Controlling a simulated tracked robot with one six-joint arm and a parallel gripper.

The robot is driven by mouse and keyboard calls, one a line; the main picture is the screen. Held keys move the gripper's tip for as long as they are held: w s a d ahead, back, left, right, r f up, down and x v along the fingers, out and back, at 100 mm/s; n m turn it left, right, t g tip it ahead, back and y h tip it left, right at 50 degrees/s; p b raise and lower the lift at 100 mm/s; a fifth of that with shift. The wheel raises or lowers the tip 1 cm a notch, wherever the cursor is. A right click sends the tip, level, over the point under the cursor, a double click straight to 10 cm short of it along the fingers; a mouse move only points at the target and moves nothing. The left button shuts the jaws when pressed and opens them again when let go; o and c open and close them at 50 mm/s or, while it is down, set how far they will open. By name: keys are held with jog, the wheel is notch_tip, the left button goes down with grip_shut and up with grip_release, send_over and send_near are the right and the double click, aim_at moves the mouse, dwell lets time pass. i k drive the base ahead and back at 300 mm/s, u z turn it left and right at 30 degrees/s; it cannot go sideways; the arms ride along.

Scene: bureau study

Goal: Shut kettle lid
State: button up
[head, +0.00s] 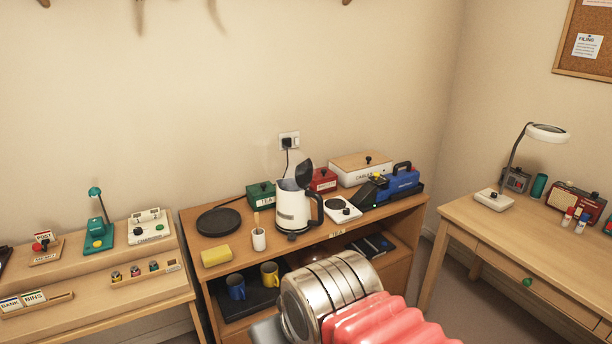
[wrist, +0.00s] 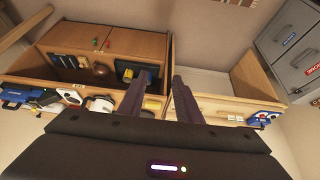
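The kettle (head: 293,208) is white with a black base and black handle. It stands upright on top of the wooden cabinet in the head view. Its black lid (head: 304,173) is raised, tilted up steeply at the kettle's top right, so the kettle is open. In the wrist view my gripper (wrist: 160,78) shows two dark fingers with a clear gap and nothing between them. A small white shape near the left finger there may be the kettle, but I cannot tell. My gripper is not visible in the head view and is not touching the kettle as far as the wrist view shows.
A green box (head: 261,195), red box (head: 323,180), white hotplate (head: 342,209) and blue case (head: 400,183) crowd behind and right. My arm fills the front.

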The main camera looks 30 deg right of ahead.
aim_at(303, 182)
jog(key=z, duration=0.25)
jog(key=i, duration=1.25)
jog(key=u, duration=0.2)
